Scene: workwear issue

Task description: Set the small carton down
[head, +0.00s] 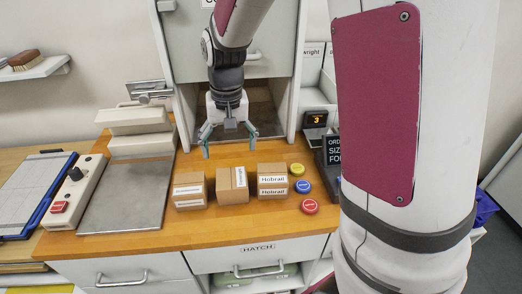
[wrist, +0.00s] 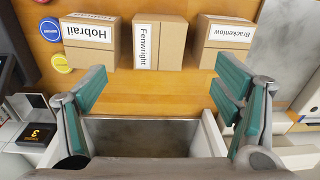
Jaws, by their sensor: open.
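Three small brown cartons stand in a row on the wooden counter: one labelled Brackenlow (head: 190,191) at the left, Fenwright (head: 232,185) in the middle with its label upright, and Hobrail (head: 272,181) at the right. They are close in size, so I cannot tell which one the task names. In the wrist view, Hobrail (wrist: 92,43), Fenwright (wrist: 158,42) and Brackenlow (wrist: 229,42) run left to right. My gripper (head: 230,143) is open and empty, behind the row at the hatch opening. Its spread green fingers (wrist: 162,88) touch no carton.
Yellow, blue and red round buttons (head: 309,206) sit right of Hobrail. A black order sign (head: 333,150) and a display showing 3 (head: 316,119) stand at the right. A grey metal plate (head: 128,193) and a control box (head: 76,190) lie left. The counter front is clear.

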